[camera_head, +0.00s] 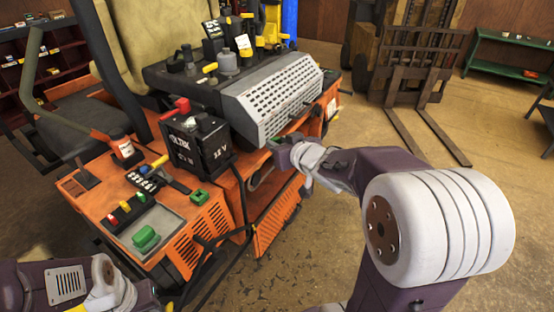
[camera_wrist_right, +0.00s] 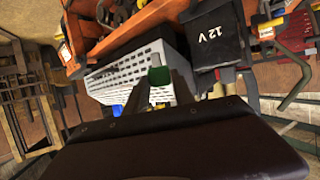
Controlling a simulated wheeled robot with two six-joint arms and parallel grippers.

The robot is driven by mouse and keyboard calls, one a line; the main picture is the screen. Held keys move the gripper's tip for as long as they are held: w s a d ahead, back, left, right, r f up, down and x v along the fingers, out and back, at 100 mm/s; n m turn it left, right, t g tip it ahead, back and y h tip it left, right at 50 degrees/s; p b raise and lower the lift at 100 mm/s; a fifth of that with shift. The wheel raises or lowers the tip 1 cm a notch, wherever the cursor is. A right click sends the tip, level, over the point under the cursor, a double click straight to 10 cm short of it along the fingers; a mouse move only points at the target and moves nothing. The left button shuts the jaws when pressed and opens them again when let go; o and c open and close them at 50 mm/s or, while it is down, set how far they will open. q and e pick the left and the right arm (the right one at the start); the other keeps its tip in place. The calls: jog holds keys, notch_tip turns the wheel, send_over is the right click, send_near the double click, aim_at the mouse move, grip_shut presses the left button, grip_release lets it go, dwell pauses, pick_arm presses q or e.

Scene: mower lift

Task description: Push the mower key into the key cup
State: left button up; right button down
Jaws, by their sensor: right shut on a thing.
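My right gripper (camera_head: 285,148) reaches in from the right to the front of the orange mower (camera_head: 183,230), just below its grey perforated grille (camera_head: 270,95). In the right wrist view its two dark fingers (camera_wrist_right: 161,88) are shut on a small green piece (camera_wrist_right: 159,76), which I take to be the mower key. The green piece is in front of the grille there, and its far end is hidden. I cannot pick out the key cup in either view. My left arm is at the lower left, and its gripper (camera_head: 148,296) is partly cut off, its jaws unclear.
A black 12 V battery (camera_head: 198,145) with a red cap stands left of my right gripper. Black cables hang down the mower's front. A green block (camera_head: 146,238) lies on a grey tray at the front left. A forklift (camera_head: 415,60) stands behind.

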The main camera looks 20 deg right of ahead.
jog(key=shift+w+a+r, duration=0.1)
jog(key=shift+w+r, duration=0.1)
jog(key=shift+r, duration=0.25)
jog(key=w+a+f+n+g+y, duration=0.1)
jog(key=a+f+n+y, duration=0.2)
jog(key=a, duration=0.8)
jog(key=w+a+f+n+g+y+p, duration=0.1)
jog(key=a+f+n+y, duration=0.2)
jog(key=a, duration=0.8)
jog(key=shift+w+a+f+n+g+y, duration=0.25)
jog(key=shift+w+n+g+y, duration=0.1)
jog(key=shift+y, duration=0.25)
jog(key=shift+f, duration=0.1)
notch_tip(320, 180, down, 4)
jog(key=b, duration=0.4)
jog(key=shift+f, duration=0.1)
